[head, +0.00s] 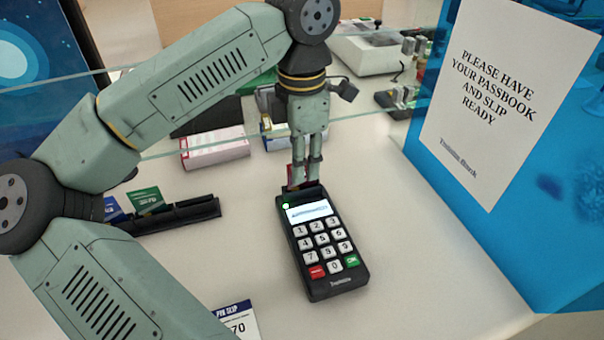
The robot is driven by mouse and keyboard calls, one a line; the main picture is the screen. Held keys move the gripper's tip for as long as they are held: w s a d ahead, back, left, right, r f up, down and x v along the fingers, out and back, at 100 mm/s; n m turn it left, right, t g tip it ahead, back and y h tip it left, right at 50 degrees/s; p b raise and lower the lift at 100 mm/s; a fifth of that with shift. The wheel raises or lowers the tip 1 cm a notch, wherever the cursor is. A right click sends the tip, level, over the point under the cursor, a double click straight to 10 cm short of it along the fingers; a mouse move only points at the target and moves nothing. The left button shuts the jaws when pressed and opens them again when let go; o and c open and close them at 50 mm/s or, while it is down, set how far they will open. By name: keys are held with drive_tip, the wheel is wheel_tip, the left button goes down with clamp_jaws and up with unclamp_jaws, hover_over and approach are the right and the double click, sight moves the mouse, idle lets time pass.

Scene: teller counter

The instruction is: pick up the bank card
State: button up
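A card reader (322,243) with a lit screen and a keypad lies on the counter near the middle of the head view. A small dark red piece, seemingly the bank card (292,176), stands up at the reader's top end. My gripper (307,178) points straight down there, its two narrow fingers right at the red piece and the reader's top edge. The fingers hide most of the red piece. I cannot tell whether they are closed on it or only beside it.
A black rack (180,214) with a green card (147,200) and a blue card stands to the left. A clear glass screen crosses behind the reader. A blue panel with a notice (505,90) stands right. A slip (238,320) lies at the front. Counter right of the reader is clear.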

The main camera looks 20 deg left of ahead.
drive_tip(key=shift+f, duration=1.25)
drive_tip(key=shift+c, duration=0.5)
clamp_jaws()
